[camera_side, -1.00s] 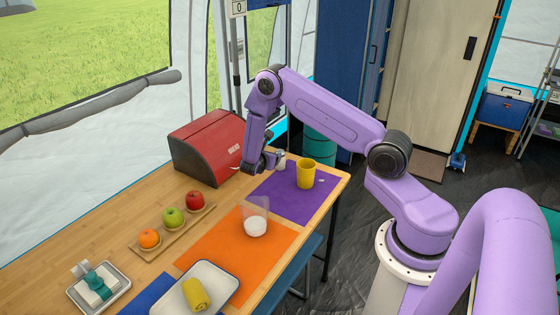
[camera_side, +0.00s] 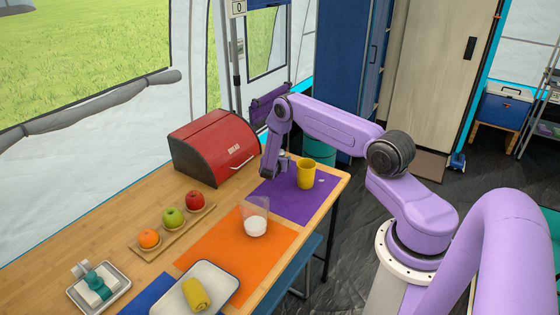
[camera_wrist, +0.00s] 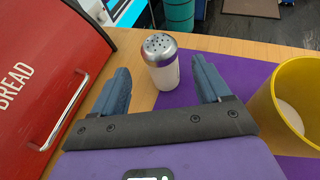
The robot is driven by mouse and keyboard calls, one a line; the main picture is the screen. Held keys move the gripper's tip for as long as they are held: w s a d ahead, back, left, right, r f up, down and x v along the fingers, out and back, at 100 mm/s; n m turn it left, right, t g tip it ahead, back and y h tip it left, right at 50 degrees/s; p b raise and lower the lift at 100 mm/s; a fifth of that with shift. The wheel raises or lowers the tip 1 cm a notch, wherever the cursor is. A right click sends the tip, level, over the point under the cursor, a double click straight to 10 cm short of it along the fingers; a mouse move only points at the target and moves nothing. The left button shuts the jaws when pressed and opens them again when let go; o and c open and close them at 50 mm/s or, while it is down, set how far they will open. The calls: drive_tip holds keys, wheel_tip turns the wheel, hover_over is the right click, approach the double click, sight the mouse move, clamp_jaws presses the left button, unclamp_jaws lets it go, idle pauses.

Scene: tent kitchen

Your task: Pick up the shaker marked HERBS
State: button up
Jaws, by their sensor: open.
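A shaker (camera_wrist: 161,64) with a domed, holed metal cap and pale body stands upright in the wrist view. No HERBS marking is readable on the side that shows. My gripper (camera_wrist: 160,70) is open, with one dark finger on each side of the shaker in that picture and a gap on both sides. I cannot tell how far the shaker reaches in between the fingers. In the side view my gripper (camera_side: 271,170) is low over the table by the purple mat's far left corner, and mostly hides the shaker behind it.
A red bread box (camera_side: 214,147) stands close left of my gripper. A yellow cup (camera_side: 306,174) stands close right on the purple mat (camera_side: 290,206). A glass with white contents (camera_side: 255,226), a fruit board (camera_side: 157,243) and trays are nearer the camera.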

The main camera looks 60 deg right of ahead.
drive_tip(key=shift+x, duration=2.6)
drive_tip(key=shift+s+r, duration=0.1)
drive_tip(key=c, duration=1.1)
